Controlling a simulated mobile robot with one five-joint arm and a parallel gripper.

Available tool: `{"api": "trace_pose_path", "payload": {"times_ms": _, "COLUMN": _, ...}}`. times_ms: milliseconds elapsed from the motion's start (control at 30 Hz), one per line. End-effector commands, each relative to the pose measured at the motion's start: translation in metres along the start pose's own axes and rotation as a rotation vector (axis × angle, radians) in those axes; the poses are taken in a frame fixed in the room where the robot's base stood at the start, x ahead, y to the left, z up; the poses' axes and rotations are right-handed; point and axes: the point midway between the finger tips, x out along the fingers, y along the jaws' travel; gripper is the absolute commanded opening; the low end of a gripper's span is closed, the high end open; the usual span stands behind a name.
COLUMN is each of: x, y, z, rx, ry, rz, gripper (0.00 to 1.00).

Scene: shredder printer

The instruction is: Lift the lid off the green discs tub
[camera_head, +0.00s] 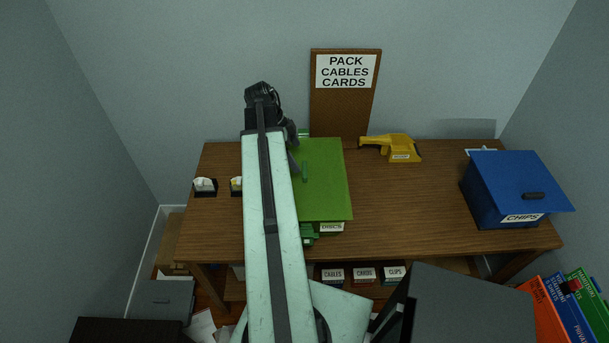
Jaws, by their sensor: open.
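The green discs tub stands on the table, left of centre, with its white DISCS label (331,227) on the front. My arm hides the left part of tub and lid. My gripper (293,155) is dark and partly hidden by my arm. It is open, over the lid's back left part, just left of the handle. I cannot tell whether it touches the lid.
A blue CHIPS tub (486,205) with a lid stands at the table's right. A yellow tool (398,148) lies at the back, beside a board reading PACK CABLES CARDS (344,115). Small black holders (205,187) stand at left. The table's middle right is clear.

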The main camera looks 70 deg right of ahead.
Motion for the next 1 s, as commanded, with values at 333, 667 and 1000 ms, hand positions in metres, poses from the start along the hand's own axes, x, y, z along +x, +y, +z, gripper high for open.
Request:
{"api": "trace_pose_path", "payload": {"times_ms": 333, "x": 0.027, "y": 0.0, "z": 0.002, "rx": -0.005, "ry": -0.001, "rz": -0.001, "gripper": 1.0}}
{"api": "trace_pose_path", "payload": {"times_ms": 667, "x": 0.078, "y": 0.0, "z": 0.005, "rx": -0.005, "ry": -0.001, "rz": 0.0, "gripper": 1.0}}
{"api": "trace_pose_path", "payload": {"times_ms": 1000, "x": 0.075, "y": -0.001, "z": 0.002, "rx": -0.007, "ry": -0.001, "rz": -0.001, "gripper": 0.72}}
